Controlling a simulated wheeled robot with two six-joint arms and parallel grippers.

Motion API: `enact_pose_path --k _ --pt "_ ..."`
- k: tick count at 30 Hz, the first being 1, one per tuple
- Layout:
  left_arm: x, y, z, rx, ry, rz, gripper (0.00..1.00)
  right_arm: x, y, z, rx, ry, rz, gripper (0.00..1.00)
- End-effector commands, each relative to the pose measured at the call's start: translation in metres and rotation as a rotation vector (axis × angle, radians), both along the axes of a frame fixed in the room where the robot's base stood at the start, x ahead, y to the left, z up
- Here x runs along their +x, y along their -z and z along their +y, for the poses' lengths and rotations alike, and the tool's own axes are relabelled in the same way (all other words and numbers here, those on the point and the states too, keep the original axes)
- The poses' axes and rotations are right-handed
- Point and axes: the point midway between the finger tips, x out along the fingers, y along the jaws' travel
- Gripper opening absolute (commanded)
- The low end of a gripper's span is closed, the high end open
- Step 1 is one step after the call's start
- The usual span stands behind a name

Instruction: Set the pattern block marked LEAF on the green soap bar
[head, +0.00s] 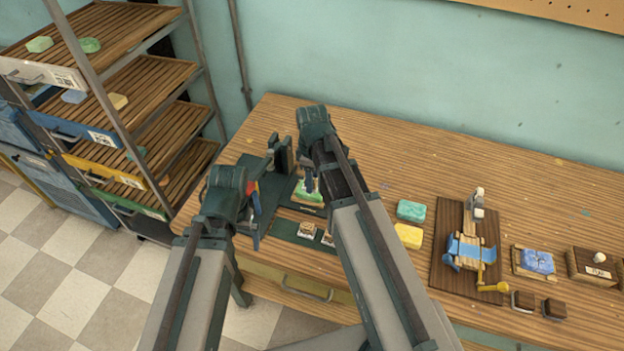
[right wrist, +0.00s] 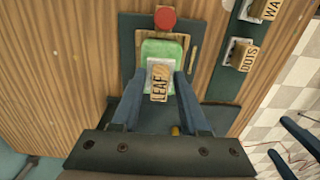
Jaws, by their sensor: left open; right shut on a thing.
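The pattern block marked LEAF (right wrist: 159,83) is between the fingers of my right gripper (right wrist: 160,76), which is shut on it. The green soap bar (right wrist: 162,49) lies directly behind the block in the right wrist view, partly hidden by it. I cannot tell whether they touch. In the head view the soap (head: 309,197) shows below my right gripper (head: 310,185); the block is hard to make out there. My left gripper (head: 254,215) is open and empty, left of the soap.
Blocks marked DOTS (right wrist: 243,54) and WA… (right wrist: 265,8) sit on a dark green strip beside the soap. A red knob (right wrist: 165,18) is close to the soap. Teal (head: 411,210) and yellow (head: 408,236) soaps and a wooden fixture (head: 440,245) stand to the right.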

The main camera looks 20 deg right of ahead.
Motion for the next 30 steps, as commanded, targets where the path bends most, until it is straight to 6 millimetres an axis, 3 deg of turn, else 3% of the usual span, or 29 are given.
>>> enact_pose_path --k 17,18,24,30 --pt "0.0 0.0039 0.0 0.0 0.0 0.0 1.0 0.0 0.0039 0.0 0.0 0.0 0.0 0.0" --pt "0.0 0.0039 0.0 0.0 0.0 0.0 1.0 0.0 0.0039 0.0 0.0 0.0 0.0 0.46" --pt "0.0 0.0039 0.0 0.0 0.0 0.0 1.0 0.0 0.0039 0.0 0.0 0.0 0.0 0.79" --pt "0.0 0.0039 0.0 0.0 0.0 0.0 1.0 0.0 0.0039 0.0 0.0 0.0 0.0 0.79"
